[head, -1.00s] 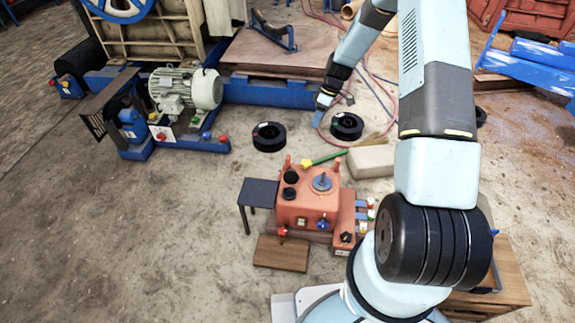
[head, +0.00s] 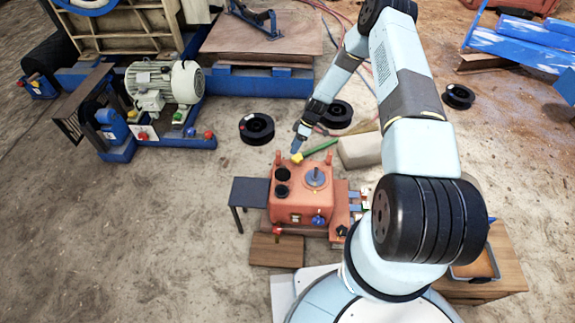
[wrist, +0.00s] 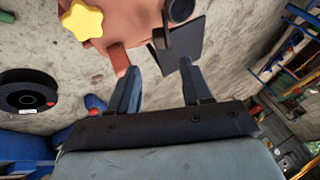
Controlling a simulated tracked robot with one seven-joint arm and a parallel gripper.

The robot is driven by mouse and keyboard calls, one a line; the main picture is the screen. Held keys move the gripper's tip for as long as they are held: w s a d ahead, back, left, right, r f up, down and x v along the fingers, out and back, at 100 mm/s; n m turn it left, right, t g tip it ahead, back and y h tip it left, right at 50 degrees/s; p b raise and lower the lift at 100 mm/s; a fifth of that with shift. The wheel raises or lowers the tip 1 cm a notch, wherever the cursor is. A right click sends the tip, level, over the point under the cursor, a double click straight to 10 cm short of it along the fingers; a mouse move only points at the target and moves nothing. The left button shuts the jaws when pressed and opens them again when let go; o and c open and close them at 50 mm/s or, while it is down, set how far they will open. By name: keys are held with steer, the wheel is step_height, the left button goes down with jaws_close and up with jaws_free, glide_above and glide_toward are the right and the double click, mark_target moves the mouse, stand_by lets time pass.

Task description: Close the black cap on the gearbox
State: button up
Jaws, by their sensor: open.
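The gearbox (head: 298,205) is an orange-red housing in the lower middle of the head view. Two round black parts sit on its top left, a rear one (head: 282,174) and a front one (head: 281,191); I cannot tell for sure which is the cap or how far it stands open. My gripper (head: 297,150) is at the gearbox's back edge, beside a yellow knob. In the wrist view my gripper (wrist: 156,70) is open and empty between its fingers. The gearbox (wrist: 127,16) shows beyond, with a black round part (wrist: 180,9) and a dark upright piece (wrist: 160,38).
The yellow star knob (wrist: 82,18) and an orange post (wrist: 119,60) stand close to my fingers. A small dark table (head: 249,191) is left of the gearbox. A pale block (head: 359,150) lies behind right. Black spools (head: 257,129) lie on the floor.

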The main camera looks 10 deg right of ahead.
mark_target(284, 167)
steer(key=x, duration=1.1)
steer(key=shift+a+f, duration=0.1)
steer(key=shift+a, duration=0.05)
